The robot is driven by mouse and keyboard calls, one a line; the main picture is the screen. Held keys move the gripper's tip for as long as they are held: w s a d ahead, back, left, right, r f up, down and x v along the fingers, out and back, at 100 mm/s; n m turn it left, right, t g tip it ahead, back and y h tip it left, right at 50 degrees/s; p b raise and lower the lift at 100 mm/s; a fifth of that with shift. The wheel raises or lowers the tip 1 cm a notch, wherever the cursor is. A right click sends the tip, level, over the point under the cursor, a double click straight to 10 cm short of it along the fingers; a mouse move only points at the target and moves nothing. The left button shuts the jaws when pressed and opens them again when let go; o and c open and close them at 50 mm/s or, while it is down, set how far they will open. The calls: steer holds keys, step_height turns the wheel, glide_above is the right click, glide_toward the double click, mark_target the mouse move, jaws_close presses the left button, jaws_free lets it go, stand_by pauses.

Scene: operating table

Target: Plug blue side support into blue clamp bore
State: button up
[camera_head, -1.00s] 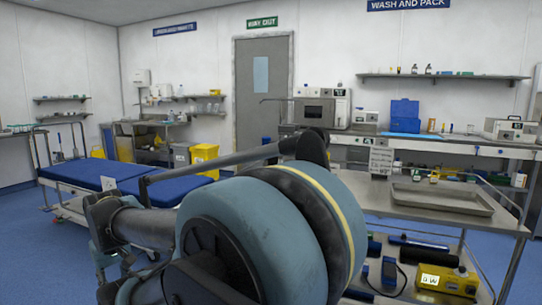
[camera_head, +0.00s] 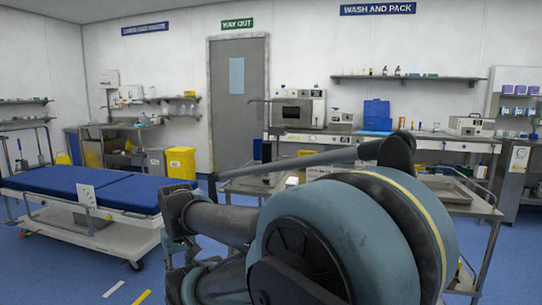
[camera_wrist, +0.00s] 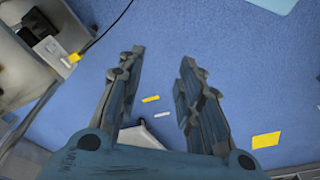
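The operating table (camera_head: 130,192) stands at the left in the head view, with blue pads and a white card (camera_head: 86,194) on its near side. I cannot make out a blue side support or a blue clamp in either current view; my arm hides much of the lower right in the head view. In the wrist view my gripper (camera_wrist: 163,57) is open and empty, its two fingers well apart above the blue floor. No task object lies between the fingers.
A steel trolley (camera_head: 471,208) stands at the right, partly behind my arm. Yellow bins (camera_head: 181,163) and a bench (camera_head: 345,142) line the back wall. Floor before the operating table is open, with white and yellow marks (camera_wrist: 266,140). A cable shows at the wrist view's upper left.

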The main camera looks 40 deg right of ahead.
steer(key=shift+d, duration=0.2)
steer(key=o, duration=0.6)
steer(key=shift+s+d+r, duration=0.15)
steer(key=shift+s+r, duration=0.05)
steer(key=shift+s, duration=0.1)
steer(key=shift+o, duration=0.6)
steer(key=w+d+r+m+t+h, duration=0.1)
steer(key=w+d+r+m+h, duration=0.2)
steer(key=w+d, duration=0.4)
steer(key=w+d+r+m+t+h, duration=0.1)
steer(key=w+d+r+m+h, duration=0.3)
steer(key=w+d+r, duration=0.3)
steer(key=w+d+h, duration=0.1)
steer(key=d, duration=0.4)
steer(key=shift+d+m+t, duration=0.2)
steer(key=shift+m+t, duration=0.1)
steer(key=shift+t, duration=0.1)
steer(key=m+t+h, duration=0.4)
steer(key=h, duration=0.3)
glide_toward(255, 153)
steer(key=x, duration=0.6)
steer(key=shift+d+f, duration=0.2)
steer(key=shift+d, duration=0.3)
steer(key=shift+x, duration=2.75)
